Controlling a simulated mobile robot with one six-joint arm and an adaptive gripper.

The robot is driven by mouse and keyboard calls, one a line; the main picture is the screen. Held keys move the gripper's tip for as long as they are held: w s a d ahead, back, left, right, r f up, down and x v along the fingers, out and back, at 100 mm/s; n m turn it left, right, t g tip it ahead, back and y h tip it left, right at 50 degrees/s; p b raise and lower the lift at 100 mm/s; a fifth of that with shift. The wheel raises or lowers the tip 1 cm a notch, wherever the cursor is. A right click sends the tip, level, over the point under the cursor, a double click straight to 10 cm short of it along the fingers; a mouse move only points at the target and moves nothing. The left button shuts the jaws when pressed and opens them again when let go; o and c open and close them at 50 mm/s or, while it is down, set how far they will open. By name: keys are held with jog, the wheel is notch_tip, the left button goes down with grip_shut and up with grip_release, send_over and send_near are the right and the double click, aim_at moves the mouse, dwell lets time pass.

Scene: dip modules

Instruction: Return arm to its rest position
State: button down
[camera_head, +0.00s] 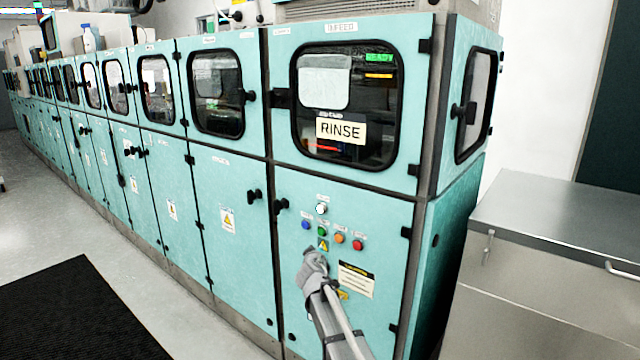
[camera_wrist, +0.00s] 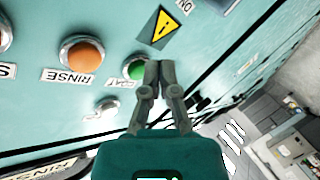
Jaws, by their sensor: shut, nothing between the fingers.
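My gripper (camera_wrist: 152,75) is shut and empty in the wrist view, its fingertips together. They overlap the edge of the green button (camera_wrist: 135,68) in that view; I cannot tell whether they touch it. An orange button (camera_wrist: 82,54) with a RINSE label is to the left. In the head view my arm (camera_head: 330,310) reaches up from the bottom, and its end is just below the button row on the teal machine (camera_head: 230,190). That row has a blue button (camera_head: 305,225), an orange button (camera_head: 339,238) and a red button (camera_head: 358,244).
A sign reading RINSE (camera_head: 341,130) is at the machine's upper window. A grey metal cabinet (camera_head: 560,230) stands at the right. A black mat (camera_head: 85,315) lies on the floor at the left. The floor between mat and machine is clear.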

jog(key=s+d+f+m+g+h, duration=0.3)
jog(key=s+d+f+m+g, duration=0.15)
jog(key=s+d, duration=0.55)
jog(key=s+d+f+m+g+y, duration=0.1)
jog(key=s+d+f+g+y, duration=0.2)
jog(key=s, duration=0.6)
jog(key=s+d+f+m+g, duration=0.15)
jog(key=s+f+g, duration=0.25)
jog(key=s, duration=0.5)
jog(key=s+d+f+g+y, duration=0.2)
jog(key=s+d+f+g, duration=0.15)
jog(key=s, duration=0.55)
notch_tip(320, 180, up, 22)
jog(key=p, duration=2.1)
jog(key=shift+w+a+f, duration=0.15)
jog(key=shift+w+f, duration=0.05)
jog(key=shift+w, duration=0.15)
